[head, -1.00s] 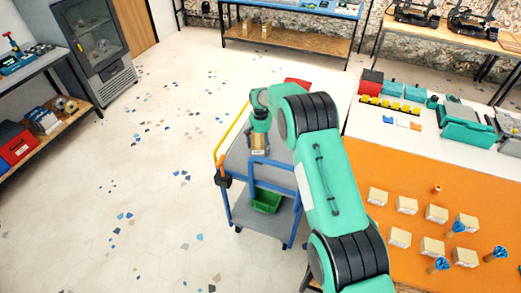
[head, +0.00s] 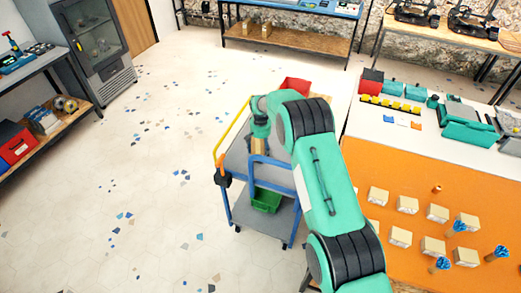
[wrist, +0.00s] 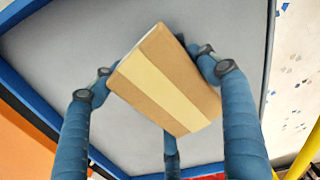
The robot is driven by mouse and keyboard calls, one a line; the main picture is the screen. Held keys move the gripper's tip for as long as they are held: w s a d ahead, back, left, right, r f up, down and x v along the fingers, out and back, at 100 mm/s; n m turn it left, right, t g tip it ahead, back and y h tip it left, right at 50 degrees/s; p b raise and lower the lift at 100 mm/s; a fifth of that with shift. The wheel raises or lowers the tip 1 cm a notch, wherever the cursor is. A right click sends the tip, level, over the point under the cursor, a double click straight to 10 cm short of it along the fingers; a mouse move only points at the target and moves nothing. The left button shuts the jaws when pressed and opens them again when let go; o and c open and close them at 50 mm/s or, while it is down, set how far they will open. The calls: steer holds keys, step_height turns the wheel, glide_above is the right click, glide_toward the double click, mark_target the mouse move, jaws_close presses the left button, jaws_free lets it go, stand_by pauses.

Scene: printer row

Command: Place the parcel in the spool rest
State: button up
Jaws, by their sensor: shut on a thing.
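A brown box-shaped parcel (wrist: 165,80) with a pale tape stripe is held between the blue fingers of my gripper (wrist: 160,72) in the wrist view, tilted in the picture. It also shows in the head view as a small tan block (head: 259,146) under my wrist, above the top shelf of a blue-framed cart (head: 236,163). The grey cart top with its blue rim (wrist: 45,55) lies behind the parcel in the wrist view. Whether the parcel touches it cannot be told. I cannot make out a spool rest in either view.
A red bin (head: 295,84) is at the cart's far end, and a green bin (head: 267,200) sits on its lower shelf. The orange mat (head: 385,165) on the right table holds several boxes and blue-topped items. Open floor lies left of the cart.

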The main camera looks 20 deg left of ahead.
steer(key=shift+f, duration=0.2)
steer(key=o, duration=1.3)
steer(key=shift+o, duration=0.2)
steer(key=shift+r, duration=0.1)
steer(key=shift+r+p, duration=0.4)
steer(key=shift+r, duration=0.4)
step_height(320, 180, up, 12)
steer(key=shift+f, duration=0.25)
